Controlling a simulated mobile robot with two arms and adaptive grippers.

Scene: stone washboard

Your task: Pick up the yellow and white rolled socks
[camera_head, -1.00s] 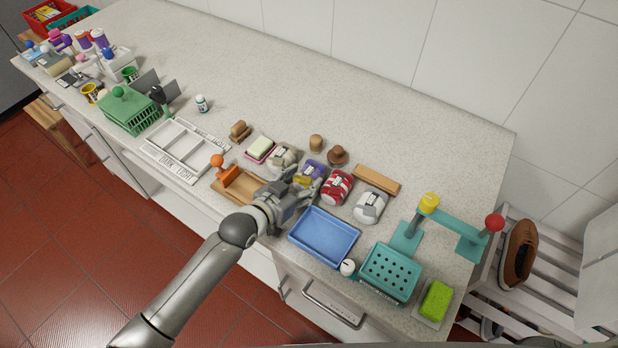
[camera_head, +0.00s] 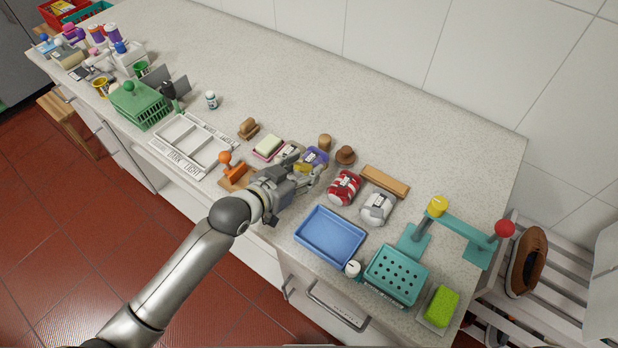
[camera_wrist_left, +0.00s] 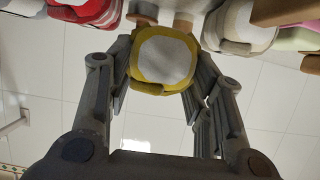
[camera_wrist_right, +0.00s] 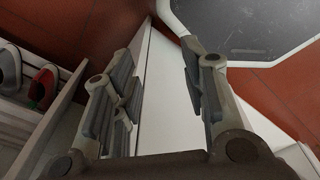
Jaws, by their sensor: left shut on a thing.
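The yellow and white rolled socks show in the left wrist view (camera_wrist_left: 163,60) as a yellow roll around a whitish middle. They sit between the fingers of my left gripper (camera_wrist_left: 160,75), which is shut on them. In the head view, yellow (camera_head: 302,167) shows at the tips of my left gripper (camera_head: 310,173), with a purple patch beside it. I cannot tell whether the purple is part of the same roll. The gripper partly hides the bundle. My right gripper (camera_wrist_right: 160,85) is open and empty in the right wrist view, away from the socks.
Red rolled socks (camera_head: 344,187) and white-grey rolled socks (camera_head: 378,208) lie to the right. A blue tray (camera_head: 330,237) is nearer the counter's front edge. The counter's back is clear.

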